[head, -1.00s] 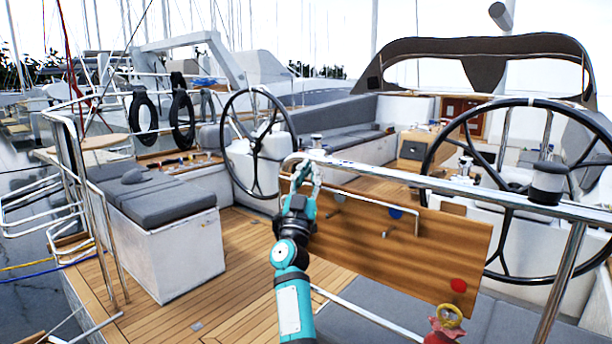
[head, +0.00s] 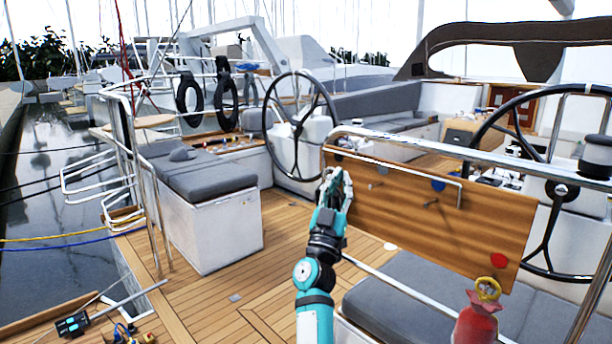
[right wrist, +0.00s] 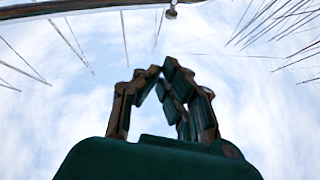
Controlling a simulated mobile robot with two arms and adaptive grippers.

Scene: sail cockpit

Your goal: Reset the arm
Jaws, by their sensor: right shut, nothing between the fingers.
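My right gripper (head: 337,182) is in the middle of the head view, at the end of my teal and black arm. It points up, at the left end of a wooden board, and holds nothing. In the right wrist view its fingers (right wrist: 160,72) come together at the tips against the sky. My left gripper is not in view.
The wooden board (head: 430,215) hangs under a steel rail (head: 470,168). A red bottle-like object (head: 477,322) stands at the lower right by a grey cushion (head: 400,305). Two steering wheels (head: 301,125) stand behind. Open teak deck (head: 215,305) lies to the left.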

